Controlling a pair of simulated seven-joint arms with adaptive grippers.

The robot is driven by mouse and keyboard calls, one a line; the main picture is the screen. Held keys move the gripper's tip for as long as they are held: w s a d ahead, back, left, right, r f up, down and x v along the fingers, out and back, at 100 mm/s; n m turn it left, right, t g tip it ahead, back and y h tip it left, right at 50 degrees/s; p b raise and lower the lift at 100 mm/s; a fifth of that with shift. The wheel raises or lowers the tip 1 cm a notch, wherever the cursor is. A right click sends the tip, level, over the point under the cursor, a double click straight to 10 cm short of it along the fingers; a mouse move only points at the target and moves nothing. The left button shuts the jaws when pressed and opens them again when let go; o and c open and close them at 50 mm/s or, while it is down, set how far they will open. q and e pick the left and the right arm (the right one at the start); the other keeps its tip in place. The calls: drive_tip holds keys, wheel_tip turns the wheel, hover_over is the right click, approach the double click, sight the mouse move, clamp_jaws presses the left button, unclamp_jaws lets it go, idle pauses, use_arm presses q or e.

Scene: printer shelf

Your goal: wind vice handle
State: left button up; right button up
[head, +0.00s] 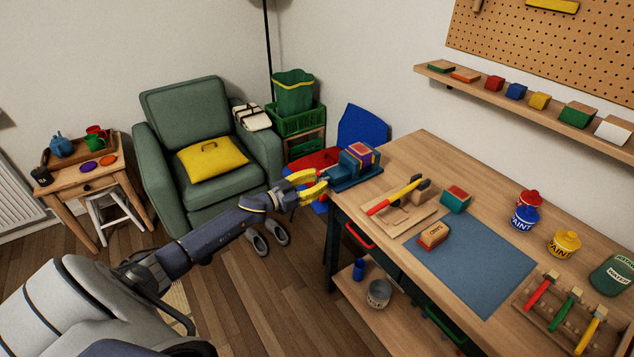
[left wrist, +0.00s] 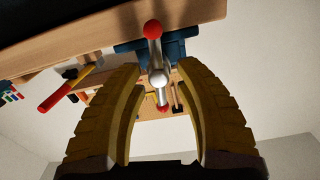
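The blue vice (head: 343,181) is mounted at the left end of the workbench, with a colourful block (head: 357,157) in its jaws. In the left wrist view, the vice handle (left wrist: 157,77) is a silver bar with a red ball at each end. The bar stands near upright in that picture, and the vice body (left wrist: 180,48) shows behind it. My left gripper (head: 318,186) has yellow fingers and is at the handle side of the vice. In the left wrist view, its fingers (left wrist: 158,72) are apart on either side of the handle, with gaps visible. My right gripper is not in view.
The workbench (head: 430,150) holds a hammer (head: 395,194), a blue mat (head: 480,262), paint pots (head: 525,216) and a tool rack (head: 565,310). A green armchair (head: 190,110) with a yellow cushion stands behind my left arm. A blue and red chair (head: 362,125) is close behind the vice.

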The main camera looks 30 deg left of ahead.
use_arm(q)
clamp_jaws()
drive_tip(key=shift+r+m, duration=0.1)
drive_tip(key=shift+m, duration=0.2)
idle(0.3)
drive_tip(key=m, duration=0.3)
drive_tip(key=shift+d+m, duration=0.2)
drive_tip(key=shift+m, duration=0.2)
drive_tip(key=m, duration=0.5)
drive_tip(key=shift+s+d, duration=0.1)
drive_tip(key=shift+d, duration=0.1)
drive_tip(key=m, duration=0.4)
drive_tip(key=f+m, duration=0.1)
drive_tip(key=m, duration=0.6)
drive_tip(key=shift+d+f+m, duration=0.1)
drive_tip(key=shift+f+m, duration=0.1)
drive_tip(key=shift+m, duration=0.2)
drive_tip(key=shift+f, duration=0.1)
